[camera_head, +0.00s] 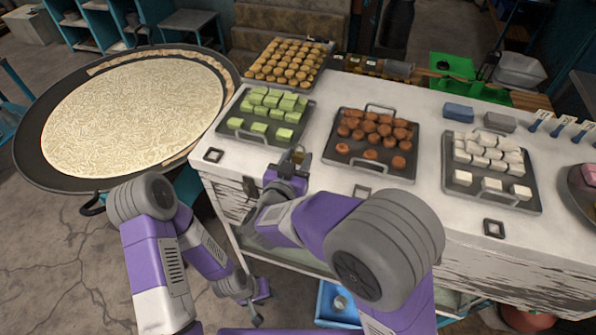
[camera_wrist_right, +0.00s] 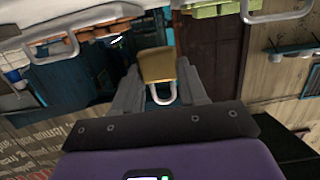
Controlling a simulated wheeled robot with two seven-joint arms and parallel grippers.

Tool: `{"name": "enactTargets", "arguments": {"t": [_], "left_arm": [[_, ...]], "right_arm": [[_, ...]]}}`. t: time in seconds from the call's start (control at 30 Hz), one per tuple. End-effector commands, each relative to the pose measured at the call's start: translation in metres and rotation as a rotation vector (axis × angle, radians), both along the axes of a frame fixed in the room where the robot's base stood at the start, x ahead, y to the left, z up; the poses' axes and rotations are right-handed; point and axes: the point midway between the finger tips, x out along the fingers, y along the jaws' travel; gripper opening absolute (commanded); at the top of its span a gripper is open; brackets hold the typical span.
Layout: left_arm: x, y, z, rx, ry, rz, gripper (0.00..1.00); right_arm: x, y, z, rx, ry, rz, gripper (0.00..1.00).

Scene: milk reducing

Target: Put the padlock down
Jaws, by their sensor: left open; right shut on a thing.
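The padlock has a brass body and a silver shackle. In the right wrist view the padlock (camera_wrist_right: 157,66) sits between the fingertips of my right gripper (camera_wrist_right: 159,82), body outward and shackle toward the palm. In the head view my right gripper (camera_head: 292,166) is shut on the padlock (camera_head: 299,156) at the front edge of the white worn table (camera_head: 318,183), between the green-block tray and the brown-piece tray. Fingers partly hide the padlock there. My left gripper (camera_head: 260,305) is open and empty, low beside the table's front, well below the tabletop.
Trays with green blocks (camera_head: 233,127), brown pieces (camera_head: 385,168) and white blocks (camera_head: 527,207) stand on the table. A yellow-piece tray (camera_head: 312,84) is farther back. A large round pan (camera_head: 30,150) stands at left. A narrow strip along the table's front edge is mostly clear.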

Motion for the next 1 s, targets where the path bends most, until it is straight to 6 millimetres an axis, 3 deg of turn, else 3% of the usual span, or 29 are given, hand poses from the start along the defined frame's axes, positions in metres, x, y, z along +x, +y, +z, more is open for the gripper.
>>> {"name": "enactTargets", "arguments": {"t": [0.43,0.87,0.9,1.0], "left_arm": [[0.000,0.000,-0.009,0.000,-0.001,0.000,0.43],[0.000,0.000,-0.012,0.000,-0.001,0.000,0.43],[0.000,0.000,-0.012,0.000,-0.001,0.000,0.43],[0.000,0.000,-0.011,0.000,-0.001,0.000,0.43]], "right_arm": [[0.000,-0.001,-0.052,-0.002,0.001,-0.002,0.08],[0.000,-0.001,-0.059,0.001,-0.001,-0.002,0.08],[0.000,-0.001,-0.058,0.001,-0.001,-0.002,0.47],[0.000,-0.001,-0.058,0.001,-0.002,-0.001,0.62]]}}
